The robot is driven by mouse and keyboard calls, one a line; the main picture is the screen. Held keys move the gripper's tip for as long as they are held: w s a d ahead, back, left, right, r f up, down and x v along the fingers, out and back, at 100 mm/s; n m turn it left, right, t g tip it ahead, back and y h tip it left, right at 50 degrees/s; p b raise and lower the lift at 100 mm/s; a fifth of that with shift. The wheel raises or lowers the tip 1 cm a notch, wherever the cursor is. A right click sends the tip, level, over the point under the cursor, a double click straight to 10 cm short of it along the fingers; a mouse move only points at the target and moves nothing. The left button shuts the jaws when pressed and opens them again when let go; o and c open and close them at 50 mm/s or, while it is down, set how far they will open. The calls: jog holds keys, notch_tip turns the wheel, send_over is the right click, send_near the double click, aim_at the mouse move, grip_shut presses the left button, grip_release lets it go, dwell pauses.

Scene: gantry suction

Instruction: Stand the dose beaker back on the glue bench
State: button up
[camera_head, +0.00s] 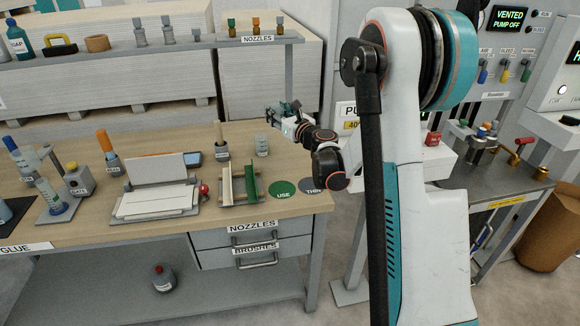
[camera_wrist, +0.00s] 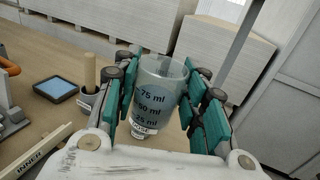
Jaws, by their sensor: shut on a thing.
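The dose beaker (camera_wrist: 158,88) is a clear cup with 75, 50 and 25 ml marks, and it sits between the teal fingers of my gripper (camera_wrist: 163,105) in the wrist view. The fingers are shut on its sides, and it looks close to upright. In the head view my gripper (camera_head: 286,112) is above the right back part of the glue bench (camera_head: 120,228); the held beaker is hard to make out there. A small clear container (camera_head: 262,145) stands on the bench below and left of my gripper.
A green USE disc (camera_head: 283,190) and a grey THIN disc (camera_head: 312,186) lie at the bench's right front. A brush pot (camera_head: 222,152), a rack with green and cream sides (camera_head: 240,185) and a white-panelled fixture (camera_head: 156,188) stand to the left. A nozzle shelf (camera_head: 200,42) runs behind.

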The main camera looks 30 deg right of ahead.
jog(key=d, duration=0.5)
notch_tip(320, 180, down, 19)
jog(key=b, duration=0.7)
jog(key=shift+w, duration=0.1)
jog(key=shift+f, duration=0.1)
jog(key=o, duration=1.2)
